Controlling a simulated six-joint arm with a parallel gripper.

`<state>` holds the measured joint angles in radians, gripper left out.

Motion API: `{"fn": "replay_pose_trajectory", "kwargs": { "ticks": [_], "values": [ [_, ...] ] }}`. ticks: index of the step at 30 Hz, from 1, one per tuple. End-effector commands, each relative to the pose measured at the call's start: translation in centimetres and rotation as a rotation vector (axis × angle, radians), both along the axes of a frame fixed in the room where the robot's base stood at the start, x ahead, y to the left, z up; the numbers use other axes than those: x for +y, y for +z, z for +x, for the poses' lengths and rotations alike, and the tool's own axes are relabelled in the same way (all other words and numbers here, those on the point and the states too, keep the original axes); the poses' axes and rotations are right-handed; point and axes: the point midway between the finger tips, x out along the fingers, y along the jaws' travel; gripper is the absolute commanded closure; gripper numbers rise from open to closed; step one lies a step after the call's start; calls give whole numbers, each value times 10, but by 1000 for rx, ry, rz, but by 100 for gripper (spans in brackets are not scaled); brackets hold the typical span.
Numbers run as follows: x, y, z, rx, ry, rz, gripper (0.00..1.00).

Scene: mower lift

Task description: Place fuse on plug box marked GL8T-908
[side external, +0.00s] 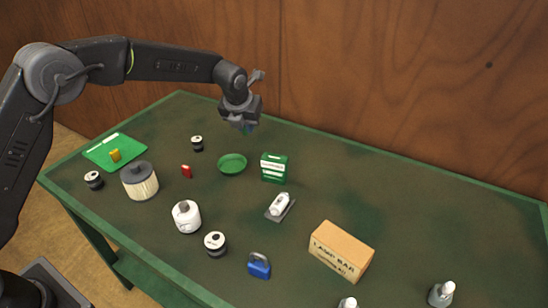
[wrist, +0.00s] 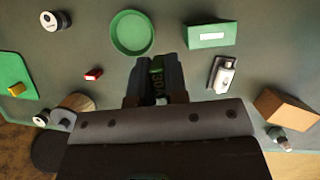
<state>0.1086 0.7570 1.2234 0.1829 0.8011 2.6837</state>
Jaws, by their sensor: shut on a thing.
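My gripper (side external: 240,118) is raised above the far part of the table, with its fingers pointing down. In the wrist view my gripper (wrist: 157,88) is shut on a small green piece (wrist: 157,72) with pale lettering, seemingly the fuse; the fingers hide most of it. Just a sliver of it shows below the jaws in the side view. A green box (side external: 274,168) with a white label stands upright on the table, lower than the gripper and to its right. The box (wrist: 210,36) also shows at the wrist view's top right. Its marking is too small to read.
A green round dish (side external: 232,163) lies left of the green box. A grey and white device (side external: 280,206) and a cardboard box (side external: 341,250) stand nearer the front. A red piece (side external: 187,171), canisters and a green tray (side external: 112,145) are left. The table's far right is clear.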

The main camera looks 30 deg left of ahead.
Motion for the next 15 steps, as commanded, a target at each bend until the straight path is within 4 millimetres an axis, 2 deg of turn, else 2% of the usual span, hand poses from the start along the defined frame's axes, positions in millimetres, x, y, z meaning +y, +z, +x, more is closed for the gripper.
{"fn": "replay_pose_trajectory", "kwargs": {
  "ticks": [1, 6, 11, 15],
  "values": [
    [-18, 0, 9, -1, -59, 0, 100],
    [-56, 4, 24, -2, -192, 1, 100],
    [-69, 1, 28, 0, -244, 1, 100],
    [-70, -16, 28, 2, -249, 1, 100]
  ]
}}
